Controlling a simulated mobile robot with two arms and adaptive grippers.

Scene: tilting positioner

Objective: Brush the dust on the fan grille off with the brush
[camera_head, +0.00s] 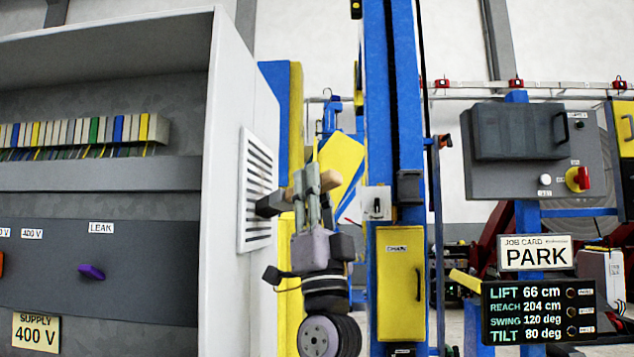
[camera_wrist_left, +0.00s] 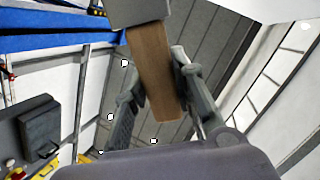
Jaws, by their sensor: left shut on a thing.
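The fan grille (camera_head: 257,190) is a white slatted panel on the side wall of the grey cabinet in the head view. My left gripper (camera_head: 313,183) is to the right of it, shut on the brush's wooden handle (camera_head: 330,182). The brush's dark head (camera_head: 270,204) points left and overlaps the grille's right edge in the picture; I cannot tell whether it touches. In the left wrist view the wooden handle (camera_wrist_left: 153,75) runs between the fingers of the left gripper (camera_wrist_left: 160,85), with the grey brush head (camera_wrist_left: 140,11) at the top. I cannot make out any dust. My right gripper is not in view.
The open cabinet (camera_head: 212,240) fills the left, with a terminal row (camera_head: 85,132) and a purple knob (camera_head: 92,271). A blue column (camera_head: 391,110) with a yellow box (camera_head: 400,283) stands close right. A control panel (camera_head: 540,150) and a display reading TILT 80 deg (camera_head: 540,312) are further right.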

